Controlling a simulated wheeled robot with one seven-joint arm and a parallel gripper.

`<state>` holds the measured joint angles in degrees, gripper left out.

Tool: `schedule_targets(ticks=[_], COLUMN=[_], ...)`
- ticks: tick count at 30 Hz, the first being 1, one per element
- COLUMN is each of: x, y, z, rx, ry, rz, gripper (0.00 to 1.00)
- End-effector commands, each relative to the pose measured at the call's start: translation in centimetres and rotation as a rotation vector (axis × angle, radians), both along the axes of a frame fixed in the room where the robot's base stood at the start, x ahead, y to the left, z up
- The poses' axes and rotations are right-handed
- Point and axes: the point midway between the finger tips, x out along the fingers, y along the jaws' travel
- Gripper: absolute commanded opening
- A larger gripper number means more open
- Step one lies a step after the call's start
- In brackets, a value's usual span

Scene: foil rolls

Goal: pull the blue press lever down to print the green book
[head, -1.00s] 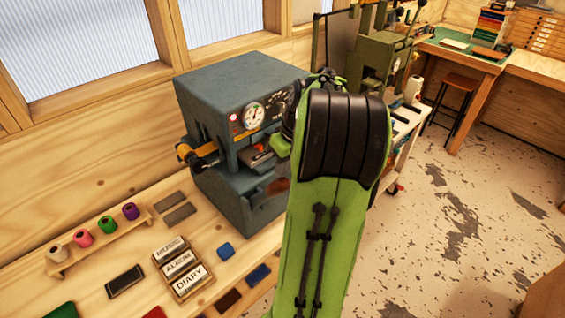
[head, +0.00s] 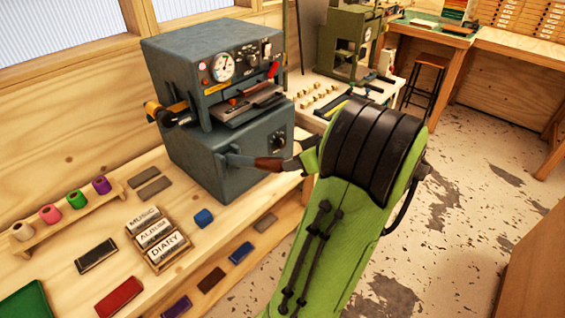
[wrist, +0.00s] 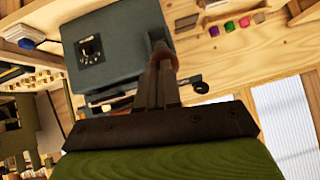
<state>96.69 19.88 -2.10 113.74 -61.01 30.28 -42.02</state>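The blue-grey press (head: 225,150) stands on the bench against the wall. Its lever ends in a brown handle (head: 268,163), low on the press's right side and roughly level. My gripper (head: 292,164) is at the handle's outer end. In the wrist view my gripper's fingers (wrist: 160,82) are close together on the brown handle (wrist: 163,58), with the press (wrist: 110,50) beyond. A flat green piece, seemingly the green book (head: 25,302), lies at the lower left, cut off by the frame. The press's slot holds a dark plate (head: 250,106); I see no green in it.
A rack holds tan, pink, green and purple foil rolls (head: 77,199). A wooden tray (head: 160,240) holds MUSIC, ALBUM and DIARY blocks. Several coloured pieces, including a red one (head: 118,297), lie along the bench. A green machine (head: 345,45) stands behind.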

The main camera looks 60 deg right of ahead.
Motion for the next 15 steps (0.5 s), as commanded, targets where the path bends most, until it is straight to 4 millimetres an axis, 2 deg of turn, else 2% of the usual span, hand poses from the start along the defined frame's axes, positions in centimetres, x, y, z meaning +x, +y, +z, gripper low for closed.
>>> schedule_targets(ticks=[1,9,15], x=[-0.5,-2.0,-2.2], y=[0.1,0.6,0.7], z=[-2.7,-7.5,-9.9], rx=[0.001,-0.004,-0.003], ry=[-0.04,-0.036,-0.037], rz=[-0.006,0.005,0.008], gripper=[0.0,0.0,0.0])
